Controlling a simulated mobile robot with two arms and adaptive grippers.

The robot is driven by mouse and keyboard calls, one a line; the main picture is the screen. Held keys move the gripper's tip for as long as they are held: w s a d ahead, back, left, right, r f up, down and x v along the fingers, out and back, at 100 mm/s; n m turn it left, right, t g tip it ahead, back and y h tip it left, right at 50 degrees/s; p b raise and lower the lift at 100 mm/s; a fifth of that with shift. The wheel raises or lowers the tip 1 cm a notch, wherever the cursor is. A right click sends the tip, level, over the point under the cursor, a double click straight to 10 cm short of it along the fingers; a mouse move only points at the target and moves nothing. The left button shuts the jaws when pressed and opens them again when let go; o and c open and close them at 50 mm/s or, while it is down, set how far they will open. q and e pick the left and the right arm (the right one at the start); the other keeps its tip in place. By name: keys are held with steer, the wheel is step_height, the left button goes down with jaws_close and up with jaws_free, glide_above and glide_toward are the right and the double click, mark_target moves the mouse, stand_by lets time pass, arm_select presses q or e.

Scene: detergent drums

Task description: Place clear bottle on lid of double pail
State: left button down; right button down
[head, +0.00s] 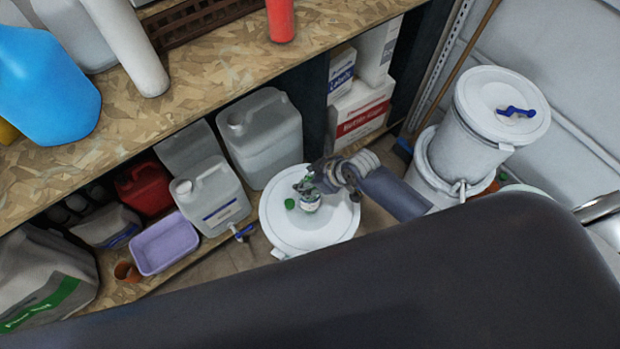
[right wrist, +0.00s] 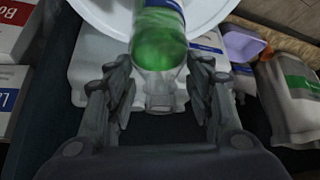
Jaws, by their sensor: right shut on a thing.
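The clear bottle (right wrist: 160,45) has green in it and a pale label; it lies between the fingers of my right gripper (right wrist: 160,100) in the right wrist view. In the head view my right gripper (head: 308,187) is shut on the bottle (head: 311,203), over the white lid of a single pail (head: 283,230). I cannot tell whether the bottle touches that lid. My left gripper is out of view.
A wooden shelf (head: 200,60) holds a blue jug (head: 45,90) and a red container (head: 281,20). Below it stand white canisters (head: 262,140), a lilac tub (head: 165,243) and boxes (head: 360,110). The double pail's lid is clear apart from its handle.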

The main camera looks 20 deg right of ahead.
steer(key=shift+w, duration=0.1)
steer(key=c, duration=0.7)
jaws_free()
steer(key=shift+f, duration=0.1)
steer(key=shift+c, duration=0.2)
steer(key=v, duration=1.2)
steer(key=shift+p, duration=0.3)
